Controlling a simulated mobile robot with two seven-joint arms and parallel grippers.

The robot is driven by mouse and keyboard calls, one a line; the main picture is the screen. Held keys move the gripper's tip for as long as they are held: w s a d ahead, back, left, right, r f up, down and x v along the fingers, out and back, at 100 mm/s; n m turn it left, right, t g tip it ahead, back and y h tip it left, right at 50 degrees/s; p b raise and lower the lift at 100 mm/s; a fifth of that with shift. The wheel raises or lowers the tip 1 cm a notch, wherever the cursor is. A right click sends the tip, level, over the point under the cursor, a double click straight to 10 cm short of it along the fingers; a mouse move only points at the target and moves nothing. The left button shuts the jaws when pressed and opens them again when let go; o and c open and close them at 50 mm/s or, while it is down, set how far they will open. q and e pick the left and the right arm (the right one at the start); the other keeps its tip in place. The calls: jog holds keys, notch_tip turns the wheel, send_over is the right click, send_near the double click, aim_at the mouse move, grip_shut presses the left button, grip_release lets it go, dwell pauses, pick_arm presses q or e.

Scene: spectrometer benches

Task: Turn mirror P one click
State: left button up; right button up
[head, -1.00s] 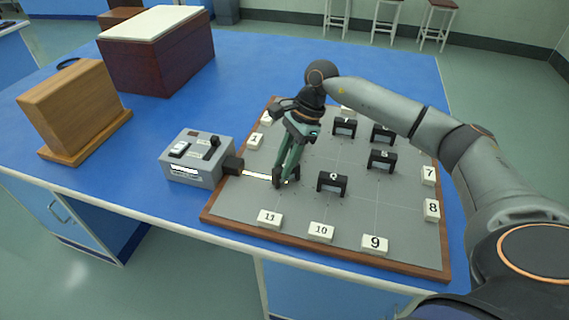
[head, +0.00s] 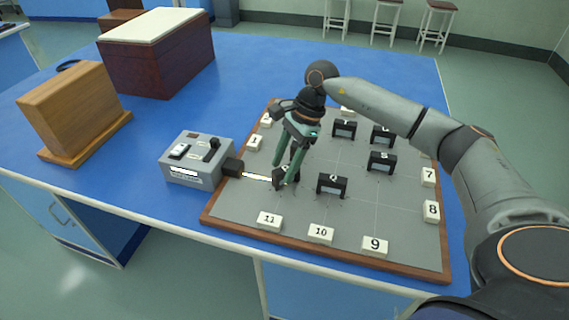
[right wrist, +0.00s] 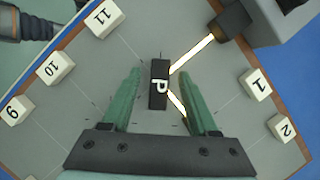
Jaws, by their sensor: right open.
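Mirror P (right wrist: 159,85) is a small black block with a white P on the grey board (right wrist: 95,65). My right gripper (right wrist: 161,82) is open, with one green finger on each side of mirror P and a visible gap on both sides. In the head view the right gripper (head: 286,178) points down at the board's left part and partly hides mirror P. A bright beam (right wrist: 192,53) runs from the source box's black nozzle (right wrist: 232,18) to mirror P. A short bright segment leaves it toward the right-hand finger. My left gripper is not in view.
Several black mirrors, such as mirror Q (head: 332,184), stand to the right on the board. White number blocks, such as block 11 (head: 269,221), line its edges. The grey source box (head: 197,159) stands left of the board. A wooden box (head: 72,105) stands farther left.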

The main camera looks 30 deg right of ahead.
jog(key=v, duration=1.2)
jog(key=shift+r, duration=0.2)
jog(key=shift+f, duration=0.1)
